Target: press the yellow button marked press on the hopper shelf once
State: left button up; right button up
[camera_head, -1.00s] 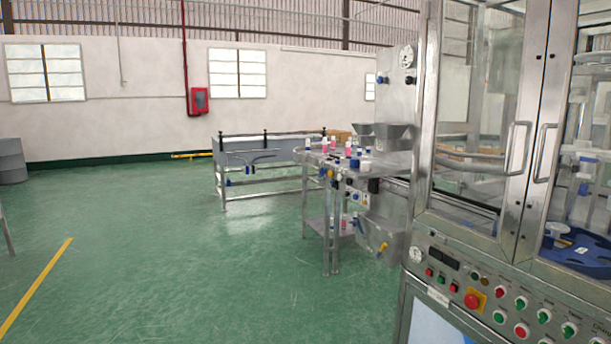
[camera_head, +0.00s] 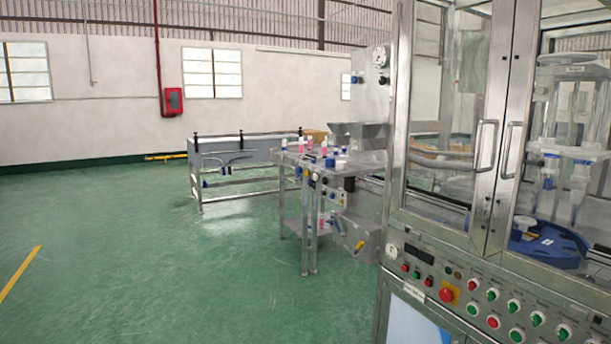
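The steel hopper (camera_head: 357,134) sits at the back of a steel shelf table (camera_head: 290,158) in the middle of the view, left of the large machine. Small switches and buttons (camera_head: 325,181) show on the table's front side. A yellow part (camera_head: 360,246) is on the steel box low under the hopper. The word "press" is too small to read anywhere, so I cannot tell which part is the yellow button. Neither of my grippers is in view.
The glass-doored machine (camera_head: 480,222) with its control panel (camera_head: 447,294) fills the right side. Several pink and white bottles stand on the shelf table. A long steel table (camera_head: 225,150) is behind. The green floor (camera_head: 170,270) at left and front is clear.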

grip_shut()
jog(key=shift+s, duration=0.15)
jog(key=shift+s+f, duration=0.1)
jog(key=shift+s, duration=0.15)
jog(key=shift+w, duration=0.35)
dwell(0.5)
